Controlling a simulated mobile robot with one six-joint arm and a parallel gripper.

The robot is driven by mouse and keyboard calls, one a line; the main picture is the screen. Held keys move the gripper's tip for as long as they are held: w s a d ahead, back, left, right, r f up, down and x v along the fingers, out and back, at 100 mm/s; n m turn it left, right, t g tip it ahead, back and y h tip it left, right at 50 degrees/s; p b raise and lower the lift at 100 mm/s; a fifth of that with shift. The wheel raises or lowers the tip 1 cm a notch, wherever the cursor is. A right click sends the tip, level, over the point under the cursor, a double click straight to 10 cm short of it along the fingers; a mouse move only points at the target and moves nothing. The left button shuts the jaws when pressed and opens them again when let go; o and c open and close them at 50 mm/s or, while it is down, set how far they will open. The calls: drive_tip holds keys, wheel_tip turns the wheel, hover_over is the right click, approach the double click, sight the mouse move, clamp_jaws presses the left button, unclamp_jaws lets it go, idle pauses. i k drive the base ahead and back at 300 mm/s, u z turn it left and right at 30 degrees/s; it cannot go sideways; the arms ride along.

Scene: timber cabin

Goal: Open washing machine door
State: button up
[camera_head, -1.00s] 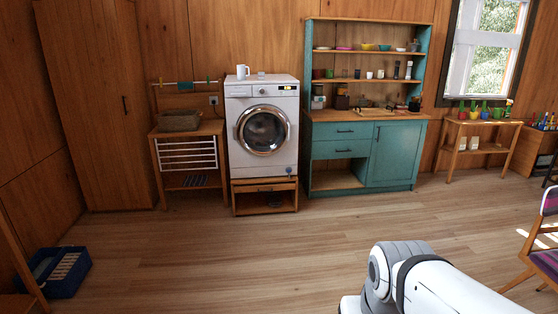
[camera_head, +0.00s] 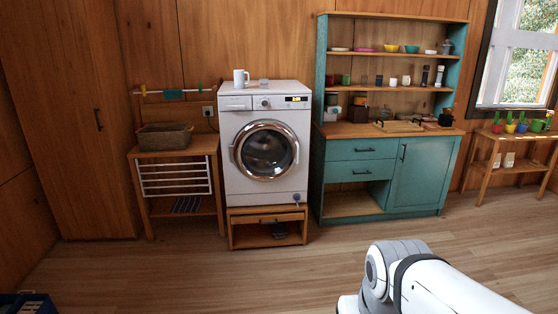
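The white washing machine (camera_head: 236,187) stands against the back wall, left of the middle of the view, on a low wooden stand (camera_head: 235,238). Its round door (camera_head: 264,152) has a shiny metal rim and dark glass and is shut. A handle shows at the left side of the rim. My arm's white and grey links show at the lower right, well in front of the machine. My gripper is out of view.
A wooden side table (camera_head: 174,150) with a basket (camera_head: 165,136) stands left of the machine; a teal cabinet (camera_head: 357,150) stands close on its right. A mug (camera_head: 240,78) sits on top. The floor (camera_head: 200,275) ahead is clear. A dark blue crate (camera_head: 30,303) lies at lower left.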

sight(236, 150)
drive_tip(key=z, duration=0.15)
drive_tip(key=i, duration=3)
drive_tip(key=z, duration=0.2)
